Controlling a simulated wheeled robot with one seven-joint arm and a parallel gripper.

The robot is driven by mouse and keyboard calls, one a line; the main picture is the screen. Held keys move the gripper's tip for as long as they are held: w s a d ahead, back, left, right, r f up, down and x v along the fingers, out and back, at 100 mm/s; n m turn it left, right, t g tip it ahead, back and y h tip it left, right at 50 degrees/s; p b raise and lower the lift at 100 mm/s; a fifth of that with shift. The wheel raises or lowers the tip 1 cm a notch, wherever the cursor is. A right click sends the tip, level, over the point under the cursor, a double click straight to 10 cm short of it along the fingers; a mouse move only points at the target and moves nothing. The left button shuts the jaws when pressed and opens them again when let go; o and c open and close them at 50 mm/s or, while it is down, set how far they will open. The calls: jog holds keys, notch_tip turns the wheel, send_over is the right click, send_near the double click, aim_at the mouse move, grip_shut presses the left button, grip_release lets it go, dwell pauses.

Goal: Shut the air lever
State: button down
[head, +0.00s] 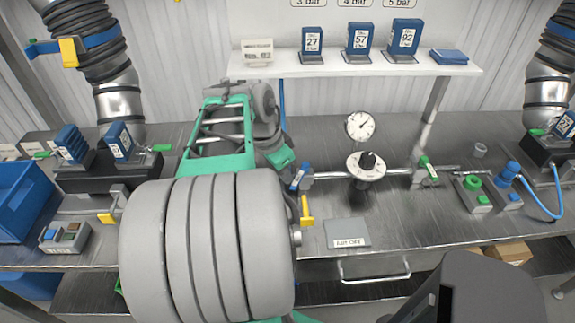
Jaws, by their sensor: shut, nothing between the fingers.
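A metal air pipe (330,175) runs along the bench through a black-knobbed regulator (368,165). A round white pressure gauge (360,125) stands above it. A blue-handled lever (300,177) sits at the pipe's left end, and a green-handled lever (428,170) sits at its right end. I cannot tell from any label which is the air lever. My gripper (284,160) is close beside the blue-handled lever, at the end of my green and grey arm. It is shut with nothing in it. My arm partly hides it, and I cannot tell whether it touches the lever.
A yellow handle (306,210) stands just below the blue-handled lever. A grey plate (347,233) with lettering lies at the bench front. A white shelf (350,66) with blue numbered blocks is behind. A green button box (473,192) is at right. My arm covers the left-centre bench.

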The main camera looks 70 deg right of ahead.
aim_at(299, 184)
jog(key=shift+s+a, duration=0.25)
jog(key=shift+s, duration=0.85)
jog(key=shift+s+b, duration=0.3)
jog(key=shift+s, duration=0.25)
jog(key=p+v, duration=0.1)
jog(key=v, duration=0.1)
jog(key=d+p+v, duration=0.1)
jog(key=p+v, duration=0.3)
jog(key=v, duration=0.1)
jog(key=shift+d+r, duration=0.15)
jog(key=shift+r, duration=0.05)
